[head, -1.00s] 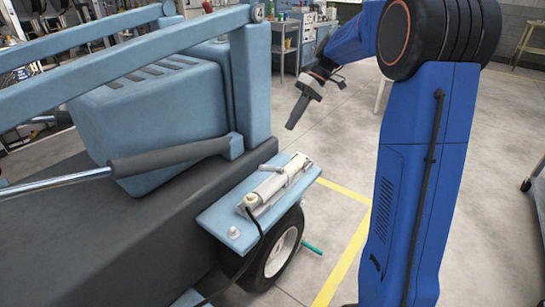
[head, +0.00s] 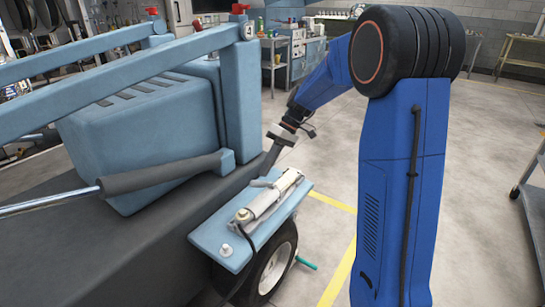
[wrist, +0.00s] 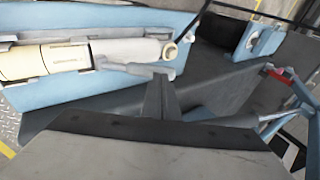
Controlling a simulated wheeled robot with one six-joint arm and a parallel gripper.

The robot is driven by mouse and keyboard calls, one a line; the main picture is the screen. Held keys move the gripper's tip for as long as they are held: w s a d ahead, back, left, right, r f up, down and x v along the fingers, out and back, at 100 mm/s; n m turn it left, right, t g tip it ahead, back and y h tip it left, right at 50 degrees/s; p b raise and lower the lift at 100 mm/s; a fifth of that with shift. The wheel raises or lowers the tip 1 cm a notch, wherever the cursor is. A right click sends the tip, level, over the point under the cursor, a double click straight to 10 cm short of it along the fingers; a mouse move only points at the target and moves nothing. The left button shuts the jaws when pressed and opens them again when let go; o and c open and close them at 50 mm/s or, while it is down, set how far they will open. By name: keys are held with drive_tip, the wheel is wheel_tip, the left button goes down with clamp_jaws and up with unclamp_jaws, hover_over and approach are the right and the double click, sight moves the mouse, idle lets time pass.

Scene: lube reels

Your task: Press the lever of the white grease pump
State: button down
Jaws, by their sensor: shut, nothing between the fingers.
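The white grease pump (head: 262,204) lies on a light-blue plate (head: 212,236) beside the cart's wheel. Its pale lever (head: 262,183) sticks out to the left near the far end of the body. In the wrist view the pump (wrist: 62,60) lies across the upper left, and its lever (wrist: 130,69) reaches right. My gripper (head: 267,172) is shut and empty, pointing down just behind the lever. In the wrist view the gripper's fingertips (wrist: 160,82) are right at the lever's end; I cannot tell whether they touch it.
The blue cart frame and box (head: 145,140) stand left of my gripper. A long bar with a dark grip (head: 160,173) crosses the dark cart deck. A black hose runs down from the pump. Open floor (head: 325,225) lies right of the plate.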

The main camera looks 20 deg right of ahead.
sight(258, 184)
drive_tip(key=shift+x, duration=0.95)
drive_tip(key=shift+f, duration=0.1)
drive_tip(key=shift+s+a+f+t+h, duration=0.55)
drive_tip(key=shift+a+h, duration=0.2)
drive_tip(key=shift+h, duration=0.15)
drive_tip(key=shift+s+a+f+t+h, duration=0.25)
drive_tip(key=shift+a+f+t+h, duration=0.2)
drive_tip(key=shift+f+h, duration=0.1)
drive_tip(key=shift+s+a+f+t+h, duration=0.3)
drive_tip(key=shift+f+t+h, duration=0.1)
drive_tip(key=shift+f+h, duration=0.2)
drive_tip(key=shift+s+a+f+h, duration=0.1)
drive_tip(key=shift+f+h, duration=0.15)
drive_tip(key=shift+f, duration=0.25)
drive_tip(key=shift+s+a+f, duration=0.15)
drive_tip(key=shift+s+f, duration=0.05)
drive_tip(key=shift+f, duration=0.25)
drive_tip(key=shift+s+f, duration=0.1)
drive_tip(key=shift+f, duration=0.05)
drive_tip(key=a+v, duration=0.1)
drive_tip(key=v, duration=1.3)
drive_tip(key=shift+s+r, duration=0.3)
drive_tip(key=shift+r, duration=0.1)
